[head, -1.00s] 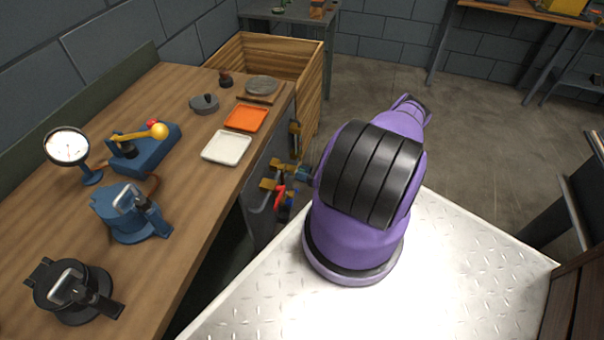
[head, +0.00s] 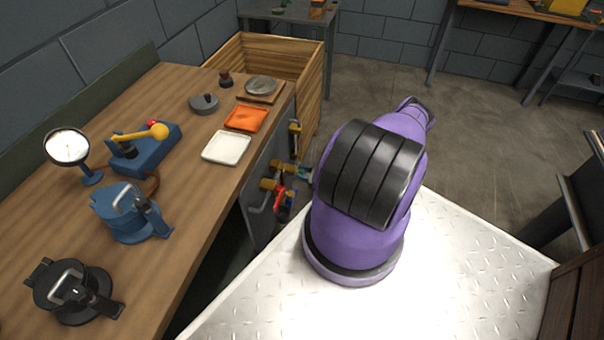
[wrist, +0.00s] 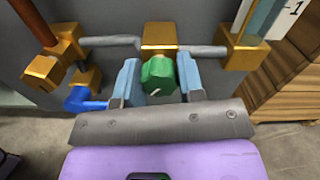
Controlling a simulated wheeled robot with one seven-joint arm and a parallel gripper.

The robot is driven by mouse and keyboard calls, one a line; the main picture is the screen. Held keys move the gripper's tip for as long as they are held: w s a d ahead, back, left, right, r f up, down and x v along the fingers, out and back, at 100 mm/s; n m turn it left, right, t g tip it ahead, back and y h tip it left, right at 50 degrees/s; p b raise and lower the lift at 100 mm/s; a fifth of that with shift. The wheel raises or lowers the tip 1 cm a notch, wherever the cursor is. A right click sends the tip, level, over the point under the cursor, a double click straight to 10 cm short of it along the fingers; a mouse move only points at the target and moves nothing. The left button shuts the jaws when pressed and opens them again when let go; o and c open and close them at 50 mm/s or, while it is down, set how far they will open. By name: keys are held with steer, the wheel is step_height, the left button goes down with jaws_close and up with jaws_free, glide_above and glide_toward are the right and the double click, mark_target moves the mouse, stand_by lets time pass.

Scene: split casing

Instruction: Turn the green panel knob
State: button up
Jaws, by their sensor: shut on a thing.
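The green panel knob (wrist: 158,76) shows in the wrist view, in front of a brass block (wrist: 158,36) on the grey panel.
In the wrist view, grey pipes (wrist: 110,41) join brass fittings, with a blue handle (wrist: 85,101) at left and a brass fitting (wrist: 243,52) at right. A wooden crate (wrist: 285,75) stands at right.

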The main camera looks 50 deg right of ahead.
steer(key=shift+s+f, duration=0.1)
steer(key=o, duration=0.9)
steer(key=v, duration=1)
steer(key=shift+s+d, duration=0.2)
steer(key=shift+s, duration=0.1)
